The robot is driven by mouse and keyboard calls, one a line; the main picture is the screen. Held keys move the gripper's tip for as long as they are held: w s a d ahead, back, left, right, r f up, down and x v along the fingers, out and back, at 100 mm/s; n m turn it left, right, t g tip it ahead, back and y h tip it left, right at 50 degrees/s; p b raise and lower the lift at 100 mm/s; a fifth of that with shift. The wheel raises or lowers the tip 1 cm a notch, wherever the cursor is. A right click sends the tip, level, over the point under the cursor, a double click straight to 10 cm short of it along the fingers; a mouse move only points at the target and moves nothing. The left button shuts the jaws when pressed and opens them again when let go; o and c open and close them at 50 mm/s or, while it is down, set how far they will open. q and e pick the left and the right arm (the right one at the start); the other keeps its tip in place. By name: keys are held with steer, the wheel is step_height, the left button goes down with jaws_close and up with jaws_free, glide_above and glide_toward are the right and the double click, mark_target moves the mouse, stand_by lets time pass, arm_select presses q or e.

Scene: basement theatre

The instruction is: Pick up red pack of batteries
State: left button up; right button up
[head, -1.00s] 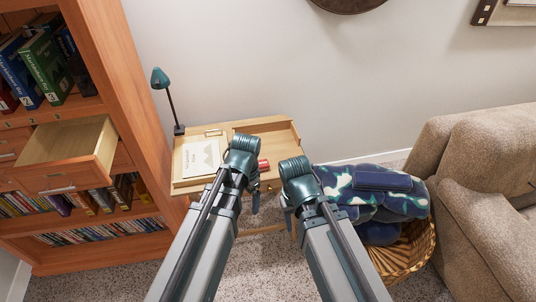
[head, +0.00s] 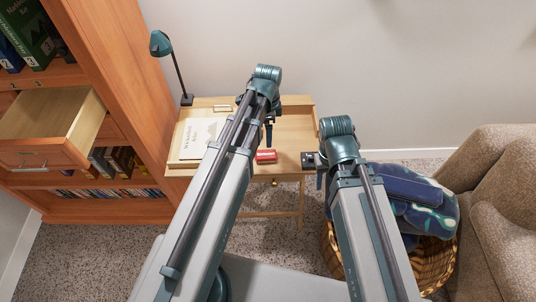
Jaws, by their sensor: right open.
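The red pack of batteries (head: 266,156) lies on the small wooden desk (head: 290,133), near its front edge. My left gripper (head: 269,128) points down over the desk, just behind the pack in the picture and apart from it. Its fingers are partly hidden by my arm, so I cannot tell how they stand. My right gripper (head: 316,170) is open and empty at the desk's front right corner, to the right of the pack.
A bookcase with an open drawer (head: 58,128) is at left. A wicker basket (head: 438,262) with a blue blanket (head: 412,198) and a sofa (head: 497,195) are at right.

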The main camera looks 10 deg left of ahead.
arm_select(q)
steer(key=b, duration=0.8)
glide_toward(266, 154)
steer(key=f, duration=0.5)
steer(key=shift+w+d, duration=0.1)
steer(key=shift+d, duration=0.2)
steer(key=f+b, duration=0.5)
steer(key=shift+a+f, duration=0.15)
steer(key=shift+a, duration=0.15)
jaws_close()
